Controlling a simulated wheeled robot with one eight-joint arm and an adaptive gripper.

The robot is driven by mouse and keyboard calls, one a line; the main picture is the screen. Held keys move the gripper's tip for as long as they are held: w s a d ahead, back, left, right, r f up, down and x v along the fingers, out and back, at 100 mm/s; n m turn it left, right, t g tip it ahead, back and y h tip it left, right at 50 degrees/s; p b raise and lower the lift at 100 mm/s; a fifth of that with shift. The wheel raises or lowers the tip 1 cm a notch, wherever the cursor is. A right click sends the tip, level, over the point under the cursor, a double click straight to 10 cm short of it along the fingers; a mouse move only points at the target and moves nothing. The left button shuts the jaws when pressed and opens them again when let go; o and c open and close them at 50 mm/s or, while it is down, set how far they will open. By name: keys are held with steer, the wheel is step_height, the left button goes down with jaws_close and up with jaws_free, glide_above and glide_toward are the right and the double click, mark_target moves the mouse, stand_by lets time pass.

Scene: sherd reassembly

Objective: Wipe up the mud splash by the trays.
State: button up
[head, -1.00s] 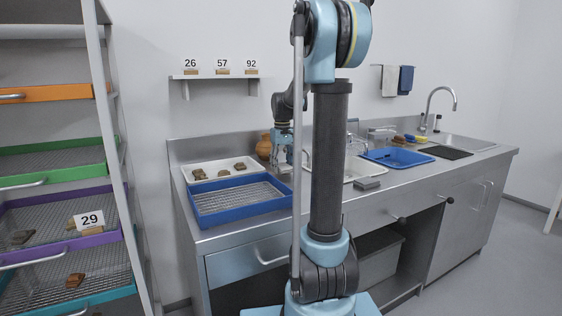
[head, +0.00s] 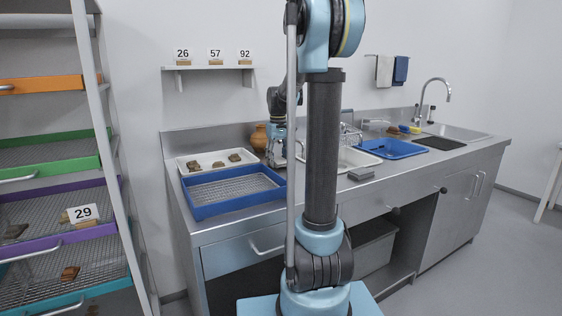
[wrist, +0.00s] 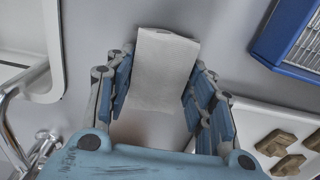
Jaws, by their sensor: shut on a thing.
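My gripper (wrist: 158,92) is shut on a pale grey-white cloth or pad (wrist: 165,58), which sticks out beyond the fingertips in the wrist view. In the head view my gripper (head: 277,158) is low over the steel counter, between the blue mesh tray (head: 228,208) and the sink area, and the pad cannot be made out. The white tray with sherds (wrist: 246,122) is at lower right in the wrist view; the blue tray (wrist: 276,58) is at upper right. I see no clear mud splash; the pad and fingers cover part of the counter. A dull pinkish patch between the fingers is unclear.
A terracotta jar (head: 259,139) stands behind my gripper. A rack with coloured drawers (head: 50,156) stands at left. Bare counter lies along the front edge.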

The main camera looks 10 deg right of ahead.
mark_target(276, 159)
steer(key=shift+a+f, duration=0.2)
steer(key=shift+a, duration=0.25)
steer(key=shift+w+d+f, duration=0.1)
steer(key=shift+w+d, duration=0.1)
steer(key=d, duration=0.2)
steer(key=w+d, duration=0.1)
steer(key=shift+d+r, duration=0.1)
steer(key=shift+r, duration=0.2)
steer(key=shift+d, duration=0.15)
steer(key=shift+s+a+f, duration=0.15)
steer(key=shift+a+f, duration=0.1)
steer(key=shift+a, duration=0.05)
steer(key=shift+s+a+r, duration=0.15)
steer(key=shift+a+r, duration=0.05)
steer(key=shift+a, duration=0.35)
steer(key=shift+s+a+r, duration=0.15)
steer(key=shift+a+r, duration=0.1)
steer(key=shift+a, duration=0.35)
steer(key=shift+s+a+r, duration=0.15)
steer(key=shift+a+r, duration=0.05)
steer(key=shift+a, duration=0.35)
steer(key=shift+d+r, duration=0.15)
steer(key=shift+r, duration=3.05)
